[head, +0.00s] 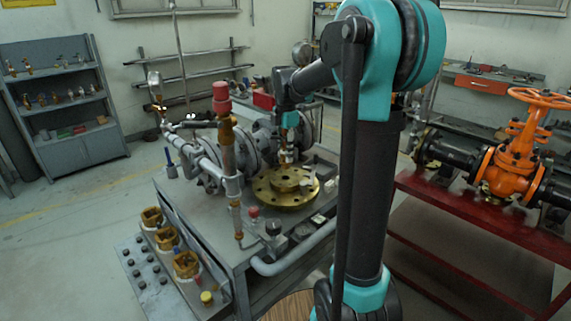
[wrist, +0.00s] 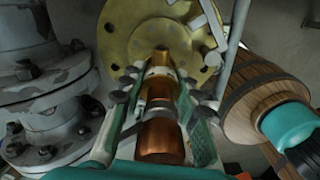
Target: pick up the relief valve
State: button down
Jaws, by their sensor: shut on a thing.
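The relief valve, a copper-coloured body with a pale band, is between my fingers in the wrist view (wrist: 162,138). My gripper (wrist: 158,88) is shut on it, one finger along each side. In the head view my gripper (head: 288,150) is above the brass flange (head: 275,193) on the grey workbench. The valve is small and mostly hidden by the fingers there. The brass flange (wrist: 122,35) also shows beyond the fingertips in the wrist view. I cannot tell whether the valve touches it.
A red-capped brass fitting on a pipe (head: 222,100) stands upright left of my gripper. Grey flanged pipes (head: 210,165) crowd the bench (head: 200,215). An orange gate valve (head: 515,155) stands on a red table at right. A wooden barrel-like thing (wrist: 265,85) is close at right.

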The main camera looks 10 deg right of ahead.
jog(key=shift+r, duration=9.15)
jog(key=shift+s, duration=0.15)
